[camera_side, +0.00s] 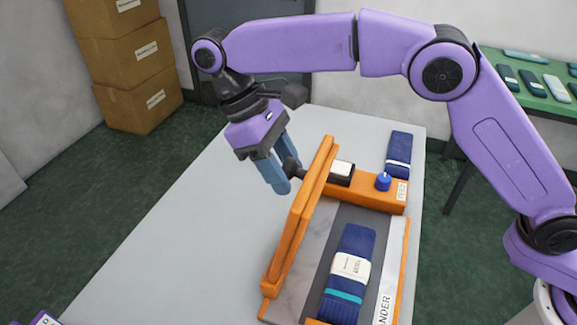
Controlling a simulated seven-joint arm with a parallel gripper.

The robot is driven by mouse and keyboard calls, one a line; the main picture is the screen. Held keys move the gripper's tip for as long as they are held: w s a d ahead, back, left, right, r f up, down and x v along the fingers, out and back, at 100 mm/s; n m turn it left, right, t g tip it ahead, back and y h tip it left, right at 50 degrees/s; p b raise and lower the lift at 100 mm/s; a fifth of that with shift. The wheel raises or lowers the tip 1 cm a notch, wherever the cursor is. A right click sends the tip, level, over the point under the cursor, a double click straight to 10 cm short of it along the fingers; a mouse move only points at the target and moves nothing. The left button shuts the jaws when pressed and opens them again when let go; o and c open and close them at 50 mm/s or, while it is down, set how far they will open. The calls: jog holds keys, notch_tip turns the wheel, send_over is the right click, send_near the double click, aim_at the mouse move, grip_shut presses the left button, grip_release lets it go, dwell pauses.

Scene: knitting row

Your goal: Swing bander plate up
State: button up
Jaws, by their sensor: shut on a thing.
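The bander is an orange-framed machine (403,262) on the table. Its orange plate (299,222) stands tilted up along the left side of the bed. A dark knob (291,168) sticks out from the plate's upper left side. My gripper (281,176) has its blue fingers at this knob and is shut on it; the near finger partly hides the grip. A folded navy knit piece (352,262) with a white band and a teal stripe lies on the bander's bed.
A blue button (383,181) and a white-topped black block (341,172) sit on the bander's back bar. Another banded navy piece (398,150) lies behind it. The grey table (165,235) is bare to the left. A green table (520,85) with several knit pieces stands back right.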

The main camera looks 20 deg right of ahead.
jog(key=shift+w+a+f, duration=0.2)
jog(key=shift+w+a, duration=0.7)
jog(key=shift+a, duration=0.1)
jog(key=shift+w+a+f+t+y, duration=0.25)
jog(key=shift+w+a+t+y, duration=0.1)
jog(key=shift+w+a, duration=0.25)
jog(key=shift+w+a+f+t+y, duration=0.2)
jog(key=shift+w+a+t+y, duration=0.15)
jog(key=shift+w+a, duration=0.2)
jog(key=shift+w+a+f+t+y, duration=0.7)
jog(key=shift+w+a+f, duration=0.1)
jog(key=shift+w+a, duration=0.25)
jog(key=o, duration=0.8)
